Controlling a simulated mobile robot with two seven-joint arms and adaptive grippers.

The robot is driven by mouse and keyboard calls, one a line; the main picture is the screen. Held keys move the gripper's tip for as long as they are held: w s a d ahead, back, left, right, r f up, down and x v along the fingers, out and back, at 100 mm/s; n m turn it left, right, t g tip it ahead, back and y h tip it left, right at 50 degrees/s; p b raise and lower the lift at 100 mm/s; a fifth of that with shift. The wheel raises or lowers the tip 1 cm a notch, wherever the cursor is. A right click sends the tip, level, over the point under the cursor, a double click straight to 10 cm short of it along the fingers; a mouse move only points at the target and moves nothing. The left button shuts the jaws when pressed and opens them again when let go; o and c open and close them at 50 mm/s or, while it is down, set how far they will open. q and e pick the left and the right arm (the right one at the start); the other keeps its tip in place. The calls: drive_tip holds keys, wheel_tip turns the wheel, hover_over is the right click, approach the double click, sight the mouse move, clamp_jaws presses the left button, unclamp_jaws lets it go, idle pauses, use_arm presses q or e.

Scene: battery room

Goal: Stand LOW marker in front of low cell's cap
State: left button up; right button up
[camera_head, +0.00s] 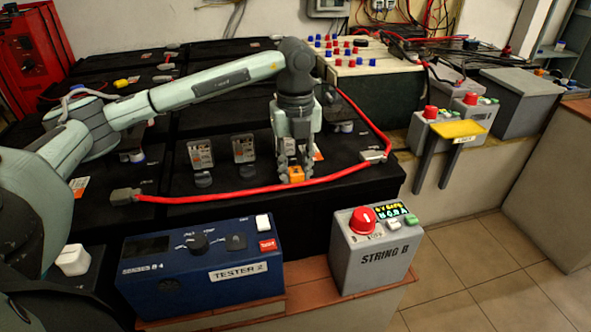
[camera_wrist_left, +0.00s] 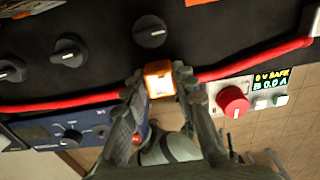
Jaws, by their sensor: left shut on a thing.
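My left gripper (camera_head: 296,172) points down over the black battery top and is shut on a small orange marker (camera_head: 296,174) with a pale face. In the left wrist view the orange marker (camera_wrist_left: 160,80) sits between the fingertips (camera_wrist_left: 160,88), beside the red cable. A round black cap (camera_wrist_left: 150,31) lies just beyond it, apart from the marker. Two more black caps (camera_head: 203,179) (camera_head: 248,171) stand to the left, each with a clear upright card behind it. I cannot read which cell is low. My right gripper is not in view.
A thick red cable (camera_head: 215,198) runs along the battery front, close to the marker. The blue TESTER 2 box (camera_head: 200,262) and grey STRING B box (camera_head: 372,255) stand in front.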

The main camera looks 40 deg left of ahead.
sight(295, 170)
use_arm(q)
drive_tip(key=o, duration=0.9)
drive_tip(key=shift+o, duration=0.2)
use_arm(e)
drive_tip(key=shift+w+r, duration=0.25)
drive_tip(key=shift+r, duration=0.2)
use_arm(q)
drive_tip(key=shift+r, duration=0.1)
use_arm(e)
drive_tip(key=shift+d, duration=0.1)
use_arm(q)
drive_tip(key=shift+r, duration=0.3)
wheel_tip(295, 170, up, 12)
drive_tip(key=shift+f+p, duration=0.25)
drive_tip(key=shift+p, duration=0.05)
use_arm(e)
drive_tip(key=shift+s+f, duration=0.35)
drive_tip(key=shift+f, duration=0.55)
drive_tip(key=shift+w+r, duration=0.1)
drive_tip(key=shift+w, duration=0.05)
